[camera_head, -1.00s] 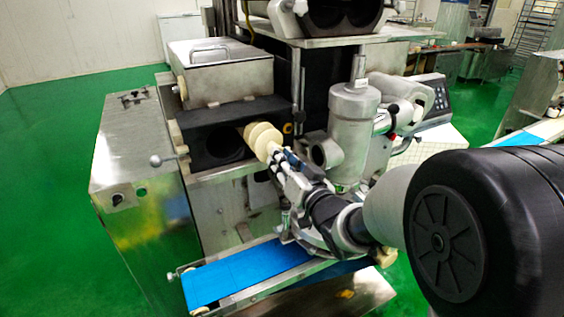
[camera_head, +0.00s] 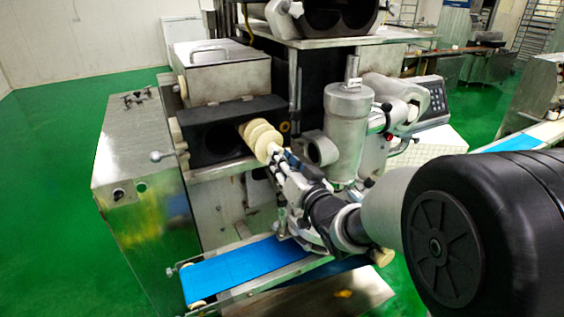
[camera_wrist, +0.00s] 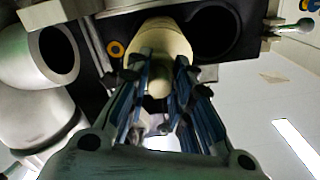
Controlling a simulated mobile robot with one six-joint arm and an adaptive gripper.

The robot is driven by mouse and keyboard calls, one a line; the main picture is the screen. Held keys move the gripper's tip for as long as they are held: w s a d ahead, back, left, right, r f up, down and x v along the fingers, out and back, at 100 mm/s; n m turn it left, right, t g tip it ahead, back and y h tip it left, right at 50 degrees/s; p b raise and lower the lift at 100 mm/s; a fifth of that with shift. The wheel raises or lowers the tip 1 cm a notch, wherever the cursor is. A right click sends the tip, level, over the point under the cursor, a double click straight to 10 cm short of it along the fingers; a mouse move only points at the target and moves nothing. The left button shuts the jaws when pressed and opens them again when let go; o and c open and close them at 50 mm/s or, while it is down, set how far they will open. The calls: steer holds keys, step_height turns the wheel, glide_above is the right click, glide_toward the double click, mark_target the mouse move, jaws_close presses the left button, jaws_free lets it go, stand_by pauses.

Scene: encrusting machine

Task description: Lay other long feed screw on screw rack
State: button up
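The cream long feed screw (camera_head: 262,137) sticks out of the right bore of the black block (camera_head: 190,118), its inner part hidden inside. My gripper (camera_head: 279,158) is at the screw's near end, with its fingers closed around it. In the wrist view my gripper (camera_wrist: 160,85) has a blue-padded finger on either side of the pale screw (camera_wrist: 165,42), whose body runs away toward the block. The left bore of the block looks dark and empty. I cannot make out the screw rack in either view.
A metal cylinder (camera_head: 349,125) with side ports stands close right of my gripper. A blue conveyor belt (camera_head: 235,270) lies below. A steel lidded hopper box (camera_head: 220,68) sits above the block, and a steel cabinet (camera_head: 135,150) is at left. Green floor at left is clear.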

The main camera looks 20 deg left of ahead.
steer(key=o, duration=0.5)
steer(key=shift+c, duration=0.2)
steer(key=shift+o, duration=0.9)
steer(key=b+v, duration=0.1)
steer(key=v, duration=0.6)
steer(key=shift+s+d+b, duration=0.2)
steer(key=shift+b, duration=0.1)
